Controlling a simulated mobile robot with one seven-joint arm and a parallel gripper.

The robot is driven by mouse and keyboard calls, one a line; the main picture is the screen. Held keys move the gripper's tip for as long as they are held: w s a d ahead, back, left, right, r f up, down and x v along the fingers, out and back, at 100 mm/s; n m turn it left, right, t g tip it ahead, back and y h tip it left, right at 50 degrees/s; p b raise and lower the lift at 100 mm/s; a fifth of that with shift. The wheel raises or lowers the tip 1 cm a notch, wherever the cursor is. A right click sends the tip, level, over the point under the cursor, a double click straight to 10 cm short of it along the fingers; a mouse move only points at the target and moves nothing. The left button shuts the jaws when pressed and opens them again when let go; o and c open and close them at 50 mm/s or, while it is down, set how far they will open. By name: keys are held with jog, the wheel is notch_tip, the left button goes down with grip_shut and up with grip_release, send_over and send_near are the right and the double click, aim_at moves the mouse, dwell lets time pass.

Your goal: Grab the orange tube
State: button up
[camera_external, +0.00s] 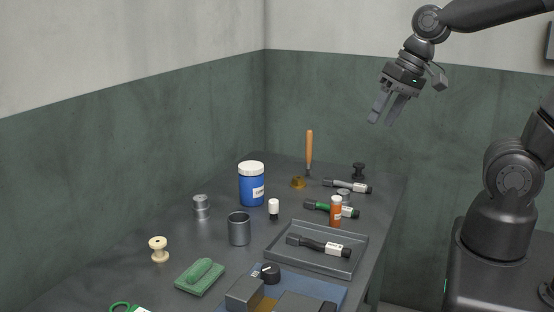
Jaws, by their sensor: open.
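An orange tube (336,213) with a white cap and a pale label stands upright on the dark table. My gripper (383,122) hangs high above the far right part of the table, pointing down. Its two fingers are apart with nothing between them. It is well above the tube and to its right in the picture, not touching anything.
A grey tray (357,240) holds a black-handled tool (318,245). A blue jar (252,185), a grey cup (239,229), a small white-capped bottle (274,208) and an upright orange-handled tool (309,150) stand nearby. Another dark tool (347,186) lies behind. Walls border the table.

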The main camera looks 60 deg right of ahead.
jog(key=w+d+f+m+g+y, duration=0.1)
jog(key=w+d+f+m+y, duration=0.15)
jog(key=w+f+m, duration=0.6)
jog(key=m, duration=1.3)
send_near(333, 225)
jog(key=shift+w+a+f+n+g+h, duration=0.1)
jog(key=shift+w+f+n+g+h, duration=0.1)
jog(key=shift+w, duration=0.25)
jog(key=shift+w+a+f+n+g+h, duration=0.1)
jog(key=shift+w+g, duration=0.1)
jog(key=shift+w, duration=0.25)
jog(key=shift+x, duration=2.75)
jog(key=shift+w+a+r, duration=0.1)
jog(key=shift+w+a, duration=0.05)
jog(key=c, duration=1.1)
